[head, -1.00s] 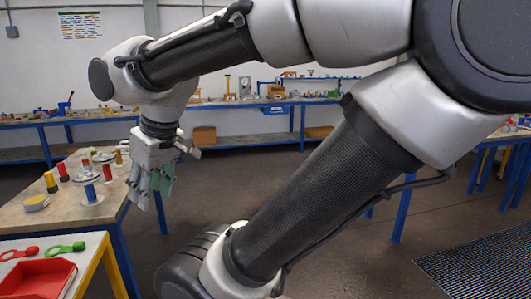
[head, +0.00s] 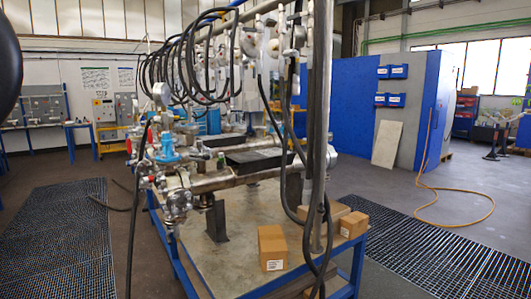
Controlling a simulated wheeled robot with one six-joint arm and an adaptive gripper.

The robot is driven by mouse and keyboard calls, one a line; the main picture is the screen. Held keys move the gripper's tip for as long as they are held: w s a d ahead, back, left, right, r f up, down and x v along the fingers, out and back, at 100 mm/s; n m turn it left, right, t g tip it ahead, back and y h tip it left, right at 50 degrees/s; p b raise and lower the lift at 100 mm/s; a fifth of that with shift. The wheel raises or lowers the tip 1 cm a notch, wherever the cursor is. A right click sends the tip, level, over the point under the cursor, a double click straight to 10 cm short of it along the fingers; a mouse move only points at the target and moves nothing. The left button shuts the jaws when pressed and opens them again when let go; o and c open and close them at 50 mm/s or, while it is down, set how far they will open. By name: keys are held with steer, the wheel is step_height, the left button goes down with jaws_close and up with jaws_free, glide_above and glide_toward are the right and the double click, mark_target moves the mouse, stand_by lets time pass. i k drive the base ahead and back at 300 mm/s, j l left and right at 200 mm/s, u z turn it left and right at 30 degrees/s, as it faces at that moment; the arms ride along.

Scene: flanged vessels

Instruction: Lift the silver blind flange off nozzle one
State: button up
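My gripper is not in view. A dark rounded shape at the left edge of the head view may be part of my arm. I cannot make out a silver blind flange or a marked nozzle one. A horizontal silver pipe or vessel (head: 235,178) lies on a blue-framed stand, with a bulky metal fitting (head: 176,198) at its left end. A blue valve part (head: 167,148) sits above that fitting.
The stand's tabletop (head: 232,258) holds a cardboard box (head: 272,247) and a smaller box (head: 353,224). Black hoses (head: 322,225) hang over its front. Floor gratings (head: 60,240) lie on both sides. A yellow hose (head: 450,190) crosses the floor at right.

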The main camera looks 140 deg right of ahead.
mark_target(200, 142)
steer(key=z, duration=0.45)
steer(key=k+z, duration=0.15)
steer(key=z, duration=0.75)
steer(key=k+l+z, duration=0.1)
steer(key=z, duration=2)
steer(key=j+z, duration=0.15)
steer(key=z, duration=0.25)
steer(key=j+z, duration=0.15)
steer(key=z, duration=0.2)
steer(key=k+j+z, duration=0.2)
steer(key=j, duration=0.2)
steer(key=i+l+u, duration=0.4)
steer(key=l, duration=0.15)
steer(key=i+l+u, duration=0.15)
steer(key=l, duration=0.2)
steer(key=i+l+u, duration=0.2)
steer(key=l, duration=0.15)
steer(key=l+u, duration=0.2)
steer(key=l, duration=0.15)
